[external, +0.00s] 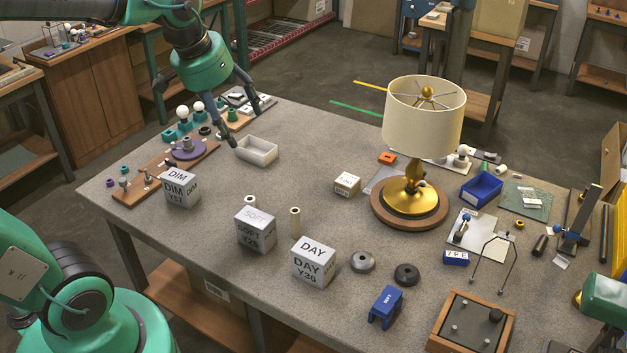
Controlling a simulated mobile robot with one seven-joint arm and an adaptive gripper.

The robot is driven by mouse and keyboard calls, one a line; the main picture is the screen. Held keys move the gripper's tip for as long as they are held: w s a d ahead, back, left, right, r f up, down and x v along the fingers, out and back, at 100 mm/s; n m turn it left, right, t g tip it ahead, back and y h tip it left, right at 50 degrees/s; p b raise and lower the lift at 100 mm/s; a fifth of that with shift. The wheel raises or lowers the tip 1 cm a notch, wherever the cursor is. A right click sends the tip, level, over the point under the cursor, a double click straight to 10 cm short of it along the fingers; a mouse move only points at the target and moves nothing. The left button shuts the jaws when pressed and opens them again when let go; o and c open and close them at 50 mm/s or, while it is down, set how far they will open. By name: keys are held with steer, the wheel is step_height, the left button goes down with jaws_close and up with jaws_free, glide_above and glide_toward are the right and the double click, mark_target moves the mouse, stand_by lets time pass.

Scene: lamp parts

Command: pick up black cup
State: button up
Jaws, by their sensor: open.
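A small round black piece with a hollow middle (407,274) sits on the table's front right part, beside a grey round piece (362,261). It may be the black cup, but I cannot tell for sure. Another small dark round piece (205,130) is near the white bulbs at the far left. My gripper (248,126) is open, with its fingers spread and pointing down, over the table's far left edge near a clear tray. It looks empty and is far from the black piece at front right.
The clear tray (256,149) lies below my gripper. White lettered blocks (312,263) stand along the front. A tall lamp (424,115) stands on a wooden base at right. A blue bin (481,189) and a wooden box (470,322) are further right. The table's middle is mostly clear.

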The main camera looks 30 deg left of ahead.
steer(key=w+d+f+g, duration=0.1)
steer(key=w+d+f, duration=0.3)
steer(key=w+d, duration=0.45)
steer(key=g+b, duration=0.1)
steer(key=g, duration=0.2)
glide_above(407, 274)
steer(key=w, duration=0.2)
step_height(407, 274, down, 27)
steer(key=shift+d+y, duration=0.1)
steer(key=shift+y, duration=0.2)
steer(key=shift+f, duration=0.15)
steer(key=shift+f+b, duration=0.7)
steer(key=shift+f, duration=3.5)
